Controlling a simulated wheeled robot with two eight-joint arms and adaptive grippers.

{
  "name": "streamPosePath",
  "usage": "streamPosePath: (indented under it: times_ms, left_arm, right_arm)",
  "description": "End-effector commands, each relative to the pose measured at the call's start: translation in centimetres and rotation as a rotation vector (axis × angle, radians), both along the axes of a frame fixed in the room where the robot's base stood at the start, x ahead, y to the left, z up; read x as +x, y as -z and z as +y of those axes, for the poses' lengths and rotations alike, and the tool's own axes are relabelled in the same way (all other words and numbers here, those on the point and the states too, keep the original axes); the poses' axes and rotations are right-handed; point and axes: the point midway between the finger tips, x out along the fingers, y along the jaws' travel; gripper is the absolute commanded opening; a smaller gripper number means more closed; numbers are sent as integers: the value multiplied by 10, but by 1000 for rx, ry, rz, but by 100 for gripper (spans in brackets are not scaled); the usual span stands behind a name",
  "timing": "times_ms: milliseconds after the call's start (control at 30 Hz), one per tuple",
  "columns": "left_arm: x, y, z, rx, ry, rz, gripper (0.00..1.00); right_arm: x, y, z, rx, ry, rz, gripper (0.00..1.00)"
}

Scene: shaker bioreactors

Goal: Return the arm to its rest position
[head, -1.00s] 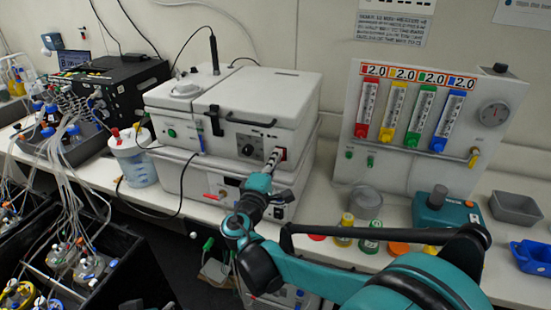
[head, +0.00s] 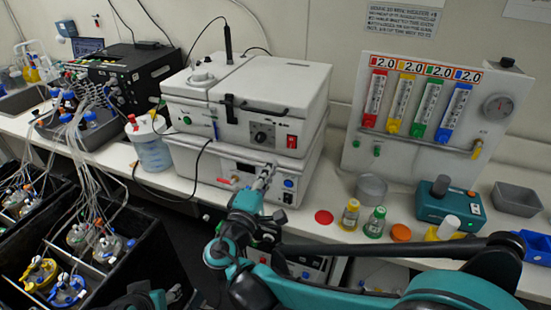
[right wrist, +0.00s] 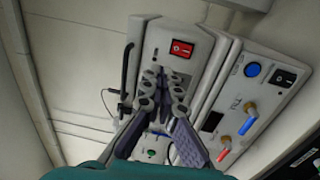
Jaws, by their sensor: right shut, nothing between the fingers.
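My right arm reaches in from the lower right of the head view. Its right gripper (head: 266,176) is shut and empty, in front of the stacked white shaker units. Its fingers also show in the right wrist view (right wrist: 165,82), tips close together and pointing toward the upper unit's front. The red switch (head: 292,141) on that front is above and right of the fingertips, and it also shows in the right wrist view (right wrist: 182,48). No left gripper fingers show.
The upper white unit (head: 275,90) sits on a lower unit (head: 215,168) with knobs. A flowmeter panel (head: 420,155), small bottles (head: 349,214) and a teal device (head: 435,212) stand right. A tubed bottle (head: 150,150) stands left. Dark bins (head: 120,255) fill the lower left.

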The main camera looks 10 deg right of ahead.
Motion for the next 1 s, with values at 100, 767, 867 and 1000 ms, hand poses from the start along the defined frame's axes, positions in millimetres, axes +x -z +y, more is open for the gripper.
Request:
streamPosePath:
  times_ms: [100,767,867,1000]
  left_arm:
    - [0,-1,0,0,0,0,49]
    - [0,-1,0,0,0,0,49]
    - [0,0,0,0,0,0,49]
    - [0,0,0,0,0,0,49]
  right_arm:
    - [-5,-1,3,0,0,0,0]
    - [-15,26,-39,159,47,103,0]
    - [-37,60,-77,366,95,208,0]
    - [-86,112,-106,733,161,330,0]
